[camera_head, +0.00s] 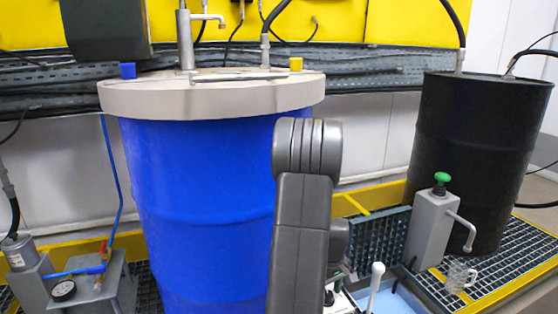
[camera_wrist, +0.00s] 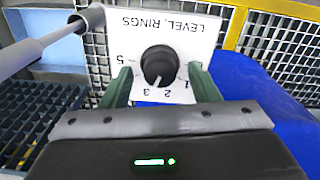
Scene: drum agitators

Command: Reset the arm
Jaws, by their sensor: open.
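My arm rises in front of the blue drum (camera_head: 200,200) in the head view; my gripper is hidden there. In the wrist view my gripper (camera_wrist: 160,82) is open, its two green fingers on either side of a black knob (camera_wrist: 159,65). The knob sits on a white plate (camera_wrist: 205,30) marked "LEVEL, RINGS" with numbers, seen upside down. I cannot tell whether the fingers touch the knob.
A black drum (camera_head: 475,150) stands at the right. A grey dispenser (camera_head: 430,230) with a green button and a clear cup (camera_head: 459,277) are near it. A white-handled lever (camera_head: 375,285) stands close to my arm. A grey pump unit (camera_head: 95,285) is at the left.

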